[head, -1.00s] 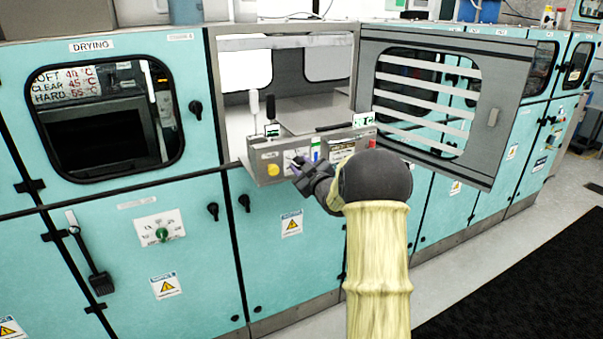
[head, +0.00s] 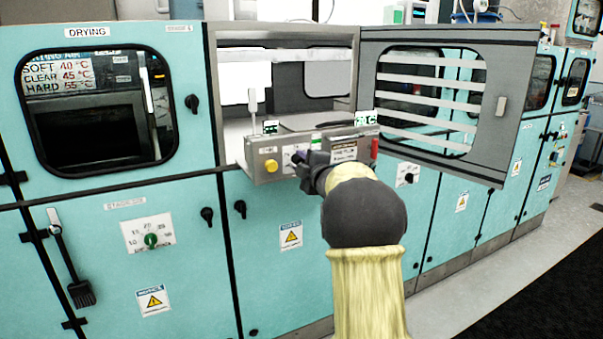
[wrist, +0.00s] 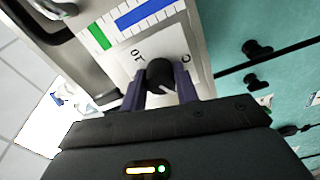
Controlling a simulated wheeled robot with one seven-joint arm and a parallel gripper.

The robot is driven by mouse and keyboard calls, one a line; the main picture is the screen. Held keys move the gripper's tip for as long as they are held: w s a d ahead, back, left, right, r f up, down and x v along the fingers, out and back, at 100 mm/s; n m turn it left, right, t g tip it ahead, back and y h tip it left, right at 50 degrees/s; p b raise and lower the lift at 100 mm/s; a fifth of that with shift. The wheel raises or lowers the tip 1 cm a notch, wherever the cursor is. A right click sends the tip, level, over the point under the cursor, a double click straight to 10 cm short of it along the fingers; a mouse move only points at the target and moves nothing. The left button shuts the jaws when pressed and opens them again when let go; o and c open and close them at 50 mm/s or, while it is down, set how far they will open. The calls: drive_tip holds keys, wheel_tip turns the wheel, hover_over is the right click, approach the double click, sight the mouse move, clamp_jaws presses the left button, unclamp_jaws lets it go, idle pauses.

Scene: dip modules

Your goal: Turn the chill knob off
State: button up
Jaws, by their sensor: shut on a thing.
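A round black knob (wrist: 158,75) with a pale pointer mark sits on a white label plate on the control panel, seen in the wrist view. The letters on the plate are only partly readable. My gripper (wrist: 162,88) has one dark finger on each side of the knob and is shut on it. In the head view, my gripper (head: 304,166) is at the front of the grey control panel (head: 268,151), below the open compartment. My gripper and arm hide the knob there.
A yellow button (head: 271,165) sits left of my gripper, and a red part (head: 374,148) is at the panel's right end. A barred door (head: 490,150) stands open to the right. Teal cabinets (head: 300,210) fill the space below; grey floor is at right.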

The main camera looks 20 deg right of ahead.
drive_tip(key=shift+f+n, duration=0.2)
drive_tip(key=shift+n, duration=0.2)
drive_tip(key=o, duration=1)
drive_tip(key=shift+r, duration=0.1)
drive_tip(key=shift+s, duration=0.1)
drive_tip(key=s, duration=0.5)
drive_tip(key=s+b, duration=0.1)
drive_tip(key=s, duration=0.5)
drive_tip(key=s+b, duration=0.1)
drive_tip(key=s, duration=0.5)
drive_tip(key=shift+s+d, duration=0.15)
drive_tip(key=shift+d, duration=0.2)
